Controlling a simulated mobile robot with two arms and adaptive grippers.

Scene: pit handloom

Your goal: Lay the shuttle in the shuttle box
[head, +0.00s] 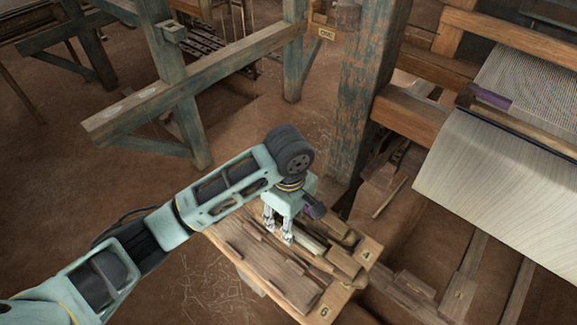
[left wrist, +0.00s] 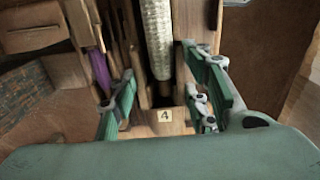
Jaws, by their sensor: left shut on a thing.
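My left gripper (head: 279,235) points down over a low wooden platform (head: 262,268) with raised slats and tags 4 and 6. In the left wrist view its two green fingers (left wrist: 163,104) stand on either side of a wooden piece with a dark slot. A whitish, thread-wound length lies in that slot; this appears to be the shuttle (left wrist: 158,40). I cannot tell which slatted part is the shuttle box. My right gripper is not in view.
A thick, worn blue loom post (head: 362,90) stands just behind the platform. Woven cloth (head: 505,185) slopes down at the right. A wooden beam frame (head: 190,95) stands at the back left. The earth floor is open at the lower left.

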